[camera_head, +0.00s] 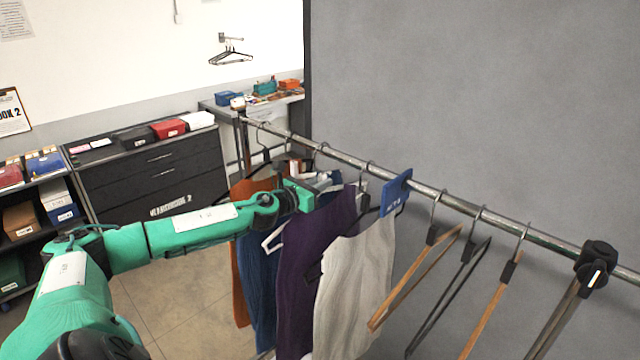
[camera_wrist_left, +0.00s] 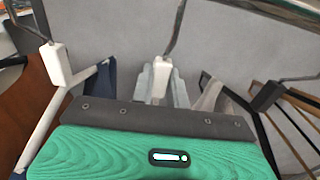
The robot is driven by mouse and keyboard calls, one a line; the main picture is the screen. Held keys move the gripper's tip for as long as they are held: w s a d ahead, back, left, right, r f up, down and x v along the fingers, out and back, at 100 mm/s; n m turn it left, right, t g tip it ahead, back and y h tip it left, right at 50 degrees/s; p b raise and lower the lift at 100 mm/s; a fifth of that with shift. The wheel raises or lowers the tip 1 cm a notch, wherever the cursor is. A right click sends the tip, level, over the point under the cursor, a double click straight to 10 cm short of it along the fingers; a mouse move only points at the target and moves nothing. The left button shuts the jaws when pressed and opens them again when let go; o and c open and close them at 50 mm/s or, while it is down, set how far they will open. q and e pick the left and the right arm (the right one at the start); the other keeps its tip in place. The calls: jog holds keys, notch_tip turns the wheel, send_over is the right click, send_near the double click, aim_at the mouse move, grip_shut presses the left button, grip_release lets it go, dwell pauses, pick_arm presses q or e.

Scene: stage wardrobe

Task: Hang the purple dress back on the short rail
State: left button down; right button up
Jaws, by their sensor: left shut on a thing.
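The purple dress (camera_head: 305,275) hangs between a blue garment (camera_head: 262,275) and a pale grey garment (camera_head: 350,290) at the rail (camera_head: 450,205). My left gripper (camera_head: 322,184) is at the top of the dress, just below the rail. In the left wrist view, its fingers (camera_wrist_left: 160,82) are shut on the white neck block of a hanger (camera_wrist_left: 162,72), which appears to carry the purple dress. My right gripper is not in view.
A blue tag (camera_head: 396,192) hangs on the rail right of the garments. Several empty hangers (camera_head: 415,280) hang farther right, before a black clamp (camera_head: 597,262). A rust garment (camera_head: 240,255) hangs at the left. A grey wall stands close behind; dark drawers (camera_head: 150,175) stand at the back left.

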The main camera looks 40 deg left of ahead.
pick_arm(q)
jog(key=c, duration=1.3)
grip_release()
